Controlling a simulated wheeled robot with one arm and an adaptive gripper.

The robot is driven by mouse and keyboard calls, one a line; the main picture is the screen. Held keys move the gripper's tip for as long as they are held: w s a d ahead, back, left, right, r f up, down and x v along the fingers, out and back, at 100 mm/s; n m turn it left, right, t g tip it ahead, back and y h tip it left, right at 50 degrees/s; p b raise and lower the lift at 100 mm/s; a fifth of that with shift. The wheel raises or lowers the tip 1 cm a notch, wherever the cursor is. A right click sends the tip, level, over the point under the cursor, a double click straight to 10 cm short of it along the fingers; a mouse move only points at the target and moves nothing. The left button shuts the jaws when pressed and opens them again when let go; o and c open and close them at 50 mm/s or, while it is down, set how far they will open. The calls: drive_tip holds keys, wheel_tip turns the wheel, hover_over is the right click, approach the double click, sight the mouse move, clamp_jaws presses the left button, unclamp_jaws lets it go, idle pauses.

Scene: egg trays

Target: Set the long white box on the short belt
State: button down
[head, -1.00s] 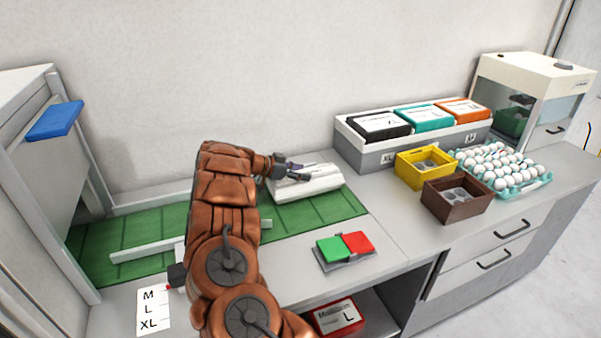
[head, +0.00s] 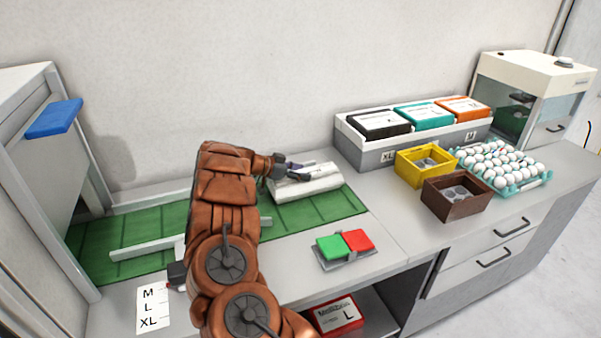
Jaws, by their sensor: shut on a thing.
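The long white box (head: 312,183) lies across the right part of the short green belt (head: 325,208), near its back edge. My gripper (head: 291,171) is at the upper left of the box, its dark fingers shut on it. I cannot tell whether the underside of the box touches the belt. My brown arm hides the middle of the belt.
A green and red button pad (head: 345,247) sits on the counter in front. To the right stand a yellow crate (head: 424,165), a brown crate (head: 455,199) and a tray of eggs (head: 528,184). A grey rack (head: 375,158) holds coloured cartons behind. A low white rail (head: 150,243) crosses the belt's left part.

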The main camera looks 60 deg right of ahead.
drive_tip(key=shift+c, duration=1.9)
unclamp_jaws()
drive_tip(key=shift+a, duration=0.1)
drive_tip(key=v, duration=1.1)
drive_tip(key=shift+w+a+r, duration=0.15)
drive_tip(key=shift+w+a, duration=0.1)
drive_tip(key=shift+a, duration=0.05)
